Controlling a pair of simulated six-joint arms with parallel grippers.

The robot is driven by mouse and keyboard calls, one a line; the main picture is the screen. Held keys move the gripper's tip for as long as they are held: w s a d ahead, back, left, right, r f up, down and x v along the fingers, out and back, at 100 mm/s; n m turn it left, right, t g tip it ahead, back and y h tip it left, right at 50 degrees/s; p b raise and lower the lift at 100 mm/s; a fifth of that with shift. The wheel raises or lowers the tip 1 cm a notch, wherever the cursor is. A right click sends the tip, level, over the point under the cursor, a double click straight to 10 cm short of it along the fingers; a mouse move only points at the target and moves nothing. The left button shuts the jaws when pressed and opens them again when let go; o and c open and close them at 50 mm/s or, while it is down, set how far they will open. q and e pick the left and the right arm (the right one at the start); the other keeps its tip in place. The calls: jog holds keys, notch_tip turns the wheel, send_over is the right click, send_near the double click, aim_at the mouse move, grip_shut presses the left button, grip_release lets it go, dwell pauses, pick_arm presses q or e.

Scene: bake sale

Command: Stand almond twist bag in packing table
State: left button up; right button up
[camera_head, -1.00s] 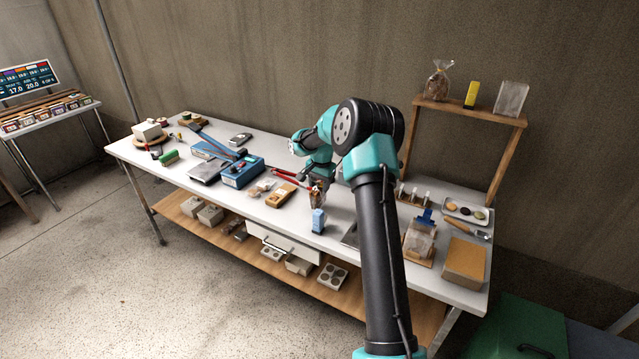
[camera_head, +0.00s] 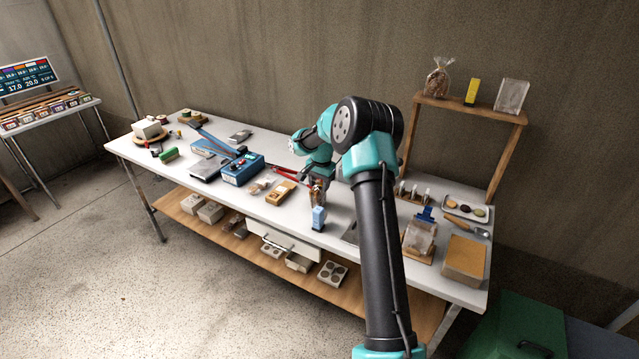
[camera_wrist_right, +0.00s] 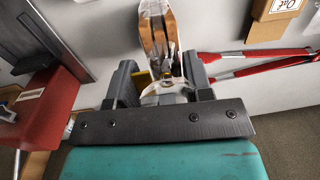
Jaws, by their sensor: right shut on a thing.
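A slim clear bag with brown contents, which looks like the almond twist bag (camera_head: 318,197), is upright at the packing table (camera_head: 345,190), near its middle. My right gripper (camera_wrist_right: 160,82) is shut on the bag's pale gathered top, and the bag (camera_wrist_right: 158,35) extends beyond the fingers in the right wrist view. In the head view my right gripper (camera_head: 320,180) is small and partly hidden by my arm. I cannot tell whether the bag's bottom touches the table. My left gripper is not in view.
A blue-and-white carton (camera_head: 318,218) stands close in front of the bag. Red-handled tool (camera_wrist_right: 265,60) lies beside the gripper. A blue sealer (camera_head: 240,168) is to the left. A raised shelf (camera_head: 470,108) holds another bag.

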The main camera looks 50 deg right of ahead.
aim_at(319, 186)
jog(key=shift+f, duration=0.1)
jog(key=o, duration=0.8)
jog(key=shift+c, duration=0.2)
jog(key=shift+r, duration=4.5)
